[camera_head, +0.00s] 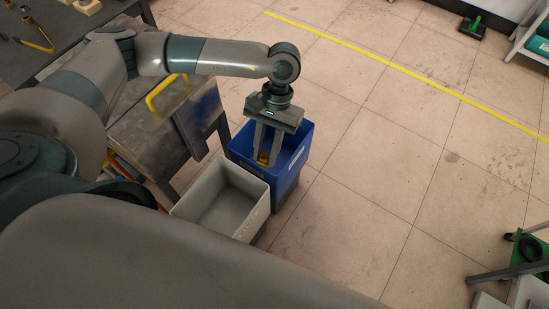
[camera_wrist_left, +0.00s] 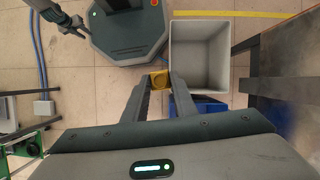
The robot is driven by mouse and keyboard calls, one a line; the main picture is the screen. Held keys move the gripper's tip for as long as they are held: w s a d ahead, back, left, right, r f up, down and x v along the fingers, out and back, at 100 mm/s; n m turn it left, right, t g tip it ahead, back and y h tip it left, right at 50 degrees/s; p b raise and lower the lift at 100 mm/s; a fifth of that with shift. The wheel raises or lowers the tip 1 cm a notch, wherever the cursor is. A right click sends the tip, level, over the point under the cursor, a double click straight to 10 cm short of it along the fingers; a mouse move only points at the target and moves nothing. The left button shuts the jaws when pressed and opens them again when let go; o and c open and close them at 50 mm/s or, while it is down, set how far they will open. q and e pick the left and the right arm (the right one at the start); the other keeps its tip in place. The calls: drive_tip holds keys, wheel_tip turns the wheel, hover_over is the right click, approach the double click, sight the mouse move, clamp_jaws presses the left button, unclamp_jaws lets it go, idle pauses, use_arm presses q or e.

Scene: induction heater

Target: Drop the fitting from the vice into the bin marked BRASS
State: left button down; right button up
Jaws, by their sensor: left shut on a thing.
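My left gripper (camera_head: 266,158) points straight down over the blue bin (camera_head: 299,155) in the head view. It is shut on a small brass-coloured fitting (camera_head: 263,158). The fitting also shows between the fingertips in the left wrist view (camera_wrist_left: 159,79). The fitting appears at or just inside the bin's opening; its exact height is hard to tell. The blue bin is partly hidden behind the gripper in the wrist view (camera_wrist_left: 206,105). No BRASS marking is readable on either bin.
An empty grey bin (camera_head: 257,188) stands beside the blue one, nearer to me. A workbench (camera_head: 140,125) with a yellow handle (camera_head: 166,92) is on the left. Tiled floor (camera_head: 370,170) to the right is open, with a yellow line (camera_head: 400,68) across it.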

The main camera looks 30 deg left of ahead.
drive_tip(key=shift+s+d, duration=0.1)
drive_tip(key=shift+d, duration=0.1)
drive_tip(key=shift+o, duration=0.9)
drive_tip(key=shift+d, duration=0.2)
drive_tip(key=o, duration=0.5)
drive_tip(key=shift+w+d, duration=0.15)
drive_tip(key=shift+w, duration=0.1)
use_arm(q)
drive_tip(key=w+f+n+t+h+b, duration=0.1)
drive_tip(key=w+f+n+h+b, duration=0.15)
drive_tip(key=w+n, duration=0.4)
drive_tip(key=w+f+n+t+h+b, duration=0.1)
drive_tip(key=w+f+n, duration=0.25)
drive_tip(key=w, duration=0.55)
drive_tip(key=w+a+f+n+t+b, duration=0.3)
drive_tip(key=w+a+f+n, duration=0.6)
drive_tip(key=a+f+n, duration=0.3)
drive_tip(key=shift+w+a+t+h+b, duration=0.35)
drive_tip(key=shift+a+t, duration=0.25)
drive_tip(key=shift+t, duration=0.1)
use_arm(e)
drive_tip(key=w+a+t, duration=0.2)
drive_tip(key=w+a, duration=0.2)
drive_tip(key=w, duration=0.5)
drive_tip(key=w+a+t+y, duration=0.1)
drive_tip(key=w+a+t, duration=0.2)
drive_tip(key=w, duration=0.6)
drive_tip(key=shift+w+a+r, duration=0.2)
drive_tip(key=shift+a+r, duration=0.2)
